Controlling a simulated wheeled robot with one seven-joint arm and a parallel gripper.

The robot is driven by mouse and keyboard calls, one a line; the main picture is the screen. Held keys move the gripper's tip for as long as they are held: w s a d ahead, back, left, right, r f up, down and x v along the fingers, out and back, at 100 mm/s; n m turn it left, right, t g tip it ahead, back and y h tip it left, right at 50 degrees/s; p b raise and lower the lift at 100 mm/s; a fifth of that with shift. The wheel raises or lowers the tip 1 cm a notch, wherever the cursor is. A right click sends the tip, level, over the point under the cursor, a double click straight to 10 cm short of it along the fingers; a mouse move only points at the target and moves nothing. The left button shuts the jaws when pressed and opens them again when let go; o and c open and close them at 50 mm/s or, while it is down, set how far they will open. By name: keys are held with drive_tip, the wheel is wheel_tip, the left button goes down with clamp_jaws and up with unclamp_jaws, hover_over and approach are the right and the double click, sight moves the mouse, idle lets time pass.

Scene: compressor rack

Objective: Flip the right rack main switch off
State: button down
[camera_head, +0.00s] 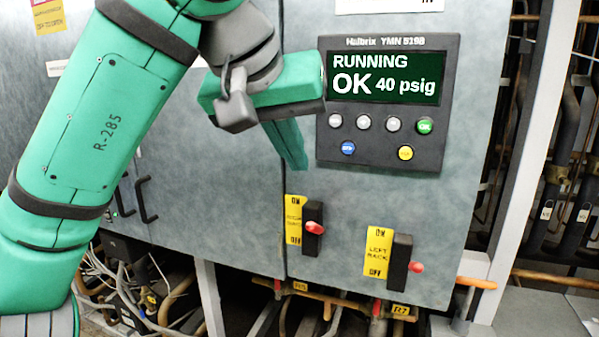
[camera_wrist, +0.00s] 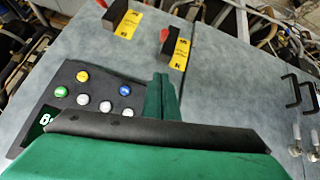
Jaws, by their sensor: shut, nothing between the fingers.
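The right rack switch (camera_head: 311,243) is a black housing with a red-tipped lever (camera_head: 315,228) and a yellow label (camera_head: 295,220) reading ON at top and OFF at bottom. The lever sticks outward; I cannot tell its exact position. In the wrist view, the picture is turned over and this switch (camera_wrist: 168,46) shows at the top with its yellow label. My gripper (camera_head: 301,163) is shut and empty, its green fingers pointing down, above the switch and apart from it. In the wrist view my gripper (camera_wrist: 160,80) shows below the switch.
The left rack switch (camera_head: 399,262) with its own yellow label stands to the right and lower. A control panel (camera_head: 388,100) reading RUNNING OK 40 psig is close right of my gripper. Black door handles (camera_head: 146,200) are at left; pipes (camera_head: 335,297) run below. The cabinet face between gripper and switch is clear.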

hover_over(317, 229)
drive_tip(key=w+a, duration=0.2)
drive_tip(key=w, duration=0.1)
wheel_tip(317, 229, down, 6)
drive_tip(key=shift+s+d+f, duration=0.2)
drive_tip(key=shift+s+f, duration=0.4)
drive_tip(key=shift+f, duration=0.35)
drive_tip(key=shift+s+d+f, duration=0.15)
drive_tip(key=shift+s+f, duration=0.45)
drive_tip(key=shift+f, duration=0.3)
drive_tip(key=shift+d, duration=0.1)
drive_tip(key=shift+f, duration=0.1)
